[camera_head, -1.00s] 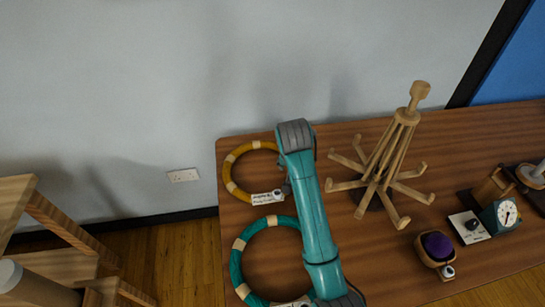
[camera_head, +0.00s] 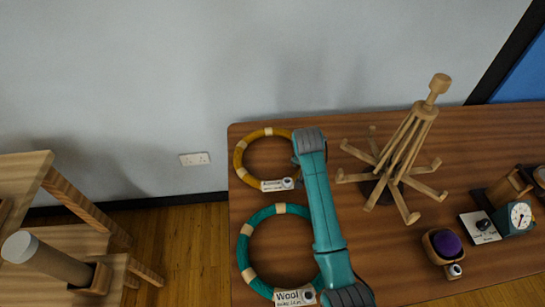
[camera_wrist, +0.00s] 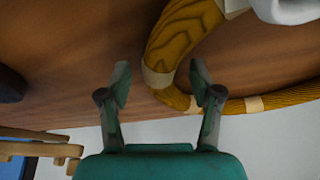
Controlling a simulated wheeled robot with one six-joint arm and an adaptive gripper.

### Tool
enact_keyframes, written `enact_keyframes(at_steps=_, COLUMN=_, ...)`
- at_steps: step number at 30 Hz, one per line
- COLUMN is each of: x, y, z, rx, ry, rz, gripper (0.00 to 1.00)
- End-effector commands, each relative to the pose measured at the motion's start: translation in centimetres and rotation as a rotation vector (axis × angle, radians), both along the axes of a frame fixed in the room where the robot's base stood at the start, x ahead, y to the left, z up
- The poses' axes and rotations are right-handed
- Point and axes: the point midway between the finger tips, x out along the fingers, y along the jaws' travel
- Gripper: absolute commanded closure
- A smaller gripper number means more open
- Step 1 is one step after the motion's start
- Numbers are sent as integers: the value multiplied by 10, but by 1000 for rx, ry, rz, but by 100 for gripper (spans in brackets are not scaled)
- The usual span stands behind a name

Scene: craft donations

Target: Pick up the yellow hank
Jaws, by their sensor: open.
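The yellow hank (camera_head: 238,158) is a ring with pale bands, lying flat on the table's back left part with a label at its front. My arm covers its right side in the head view, and my gripper is mostly hidden there. In the wrist view my gripper (camera_wrist: 160,82) is open and empty. Part of the yellow hank (camera_wrist: 176,97) shows between the two fingertips, and it runs on behind the right finger. I cannot tell whether the fingers are around it or still above it.
A teal hank (camera_head: 243,250) with a label (camera_head: 295,297) lies in front of the yellow one. A wooden skein stand (camera_head: 401,150) rises right of my arm. A purple pincushion (camera_head: 446,243) and a dial scale (camera_head: 518,217) are farther right. A wooden shelf (camera_head: 70,240) stands left.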

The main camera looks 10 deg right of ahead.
Motion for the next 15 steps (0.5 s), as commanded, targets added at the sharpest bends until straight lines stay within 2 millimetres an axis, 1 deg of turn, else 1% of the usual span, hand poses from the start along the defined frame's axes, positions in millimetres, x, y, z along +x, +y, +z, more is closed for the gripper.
enact_keyframes(at_steps=7, x=1, y=0, z=-2, rx=0, ry=0, rz=0, gripper=36)
enact_keyframes(at_steps=8, x=1, y=0, z=-2, rx=0, ry=0, rz=0, gripper=38)
enact_keyframes(at_steps=9, x=1, y=0, z=-2, rx=0, ry=0, rz=0, gripper=48)
enact_keyframes(at_steps=11, x=1, y=0, z=-2, rx=0, ry=0, rz=0, gripper=63)
enact_keyframes(at_steps=12, x=1, y=0, z=-2, rx=0, ry=0, rz=0, gripper=73)
enact_keyframes(at_steps=14, x=1, y=0, z=-2, rx=0, ry=0, rz=0, gripper=88)
enact_keyframes(at_steps=15, x=1, y=0, z=-2, rx=0, ry=0, rz=0, gripper=98)
